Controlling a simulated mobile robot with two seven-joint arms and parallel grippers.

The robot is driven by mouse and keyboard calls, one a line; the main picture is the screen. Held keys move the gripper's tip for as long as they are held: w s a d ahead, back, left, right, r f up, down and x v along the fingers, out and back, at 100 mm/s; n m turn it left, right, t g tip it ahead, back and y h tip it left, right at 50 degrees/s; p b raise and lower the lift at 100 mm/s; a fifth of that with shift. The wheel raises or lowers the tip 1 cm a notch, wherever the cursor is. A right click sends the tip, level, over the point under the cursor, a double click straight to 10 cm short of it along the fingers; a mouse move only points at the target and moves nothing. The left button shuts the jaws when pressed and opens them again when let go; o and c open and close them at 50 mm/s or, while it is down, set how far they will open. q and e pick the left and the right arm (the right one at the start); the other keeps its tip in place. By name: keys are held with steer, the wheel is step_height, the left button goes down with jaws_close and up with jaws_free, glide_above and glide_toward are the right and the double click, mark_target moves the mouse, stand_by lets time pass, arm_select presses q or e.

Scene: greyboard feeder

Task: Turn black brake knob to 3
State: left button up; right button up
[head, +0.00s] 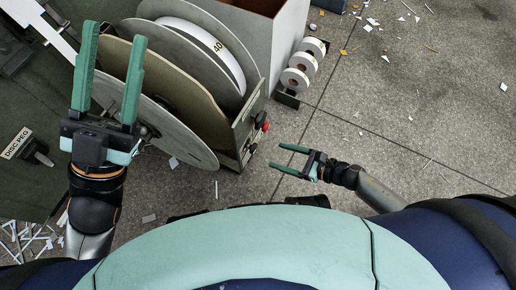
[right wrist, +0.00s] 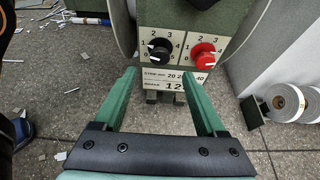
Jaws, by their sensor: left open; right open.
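The black brake knob (right wrist: 158,50) is on the feeder's control panel, left of a red knob (right wrist: 203,55) in the right wrist view. In the head view the black knob (head: 252,148) sits low on the panel edge, below the red knob (head: 262,121). My right gripper (head: 278,157) is open and empty, apart from the panel, its fingers pointing toward it. My left gripper (head: 114,33) is open and empty, above the reel discs at left.
A label plate (right wrist: 172,80) with strip and brake lettering is below the knobs. The feeder's large discs (head: 185,125) stand close to the left gripper. White tape rolls (head: 295,80) lie beside a grey bin (head: 270,40). Floor at right is open, with scattered paper scraps.

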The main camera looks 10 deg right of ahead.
mark_target(256, 149)
steer(key=b+x, duration=0.2)
steer(key=x, duration=0.7)
jaws_close()
stand_by(0.4)
